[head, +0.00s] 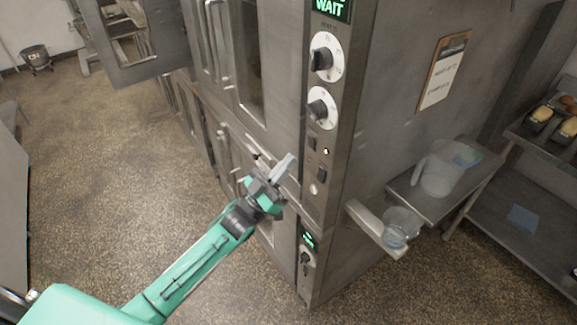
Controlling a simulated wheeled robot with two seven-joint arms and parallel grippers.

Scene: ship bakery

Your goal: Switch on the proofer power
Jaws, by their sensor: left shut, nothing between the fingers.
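The tall steel cabinet has a narrow control panel (335,115) on its front edge. The panel carries a green "WAIT" display (329,8), an upper knob (321,59), a lower knob (317,109), and two dark rocker switches, one upper (312,143) and one lower (322,173). A small round light button (314,188) sits below them. Lower down, a second panel has a small green display (308,240) and a knob (305,258). Which part is the proofer's power switch is not readable. My left gripper (287,165) is shut and empty, just left of the rocker switches and apart from them.
A side shelf (405,190) holds a clear jug (437,172); a clear cup (400,228) stands on a ledge lower down. A clipboard (444,72) hangs on the cabinet's side. A rack with loaf tins (541,118) is at right.

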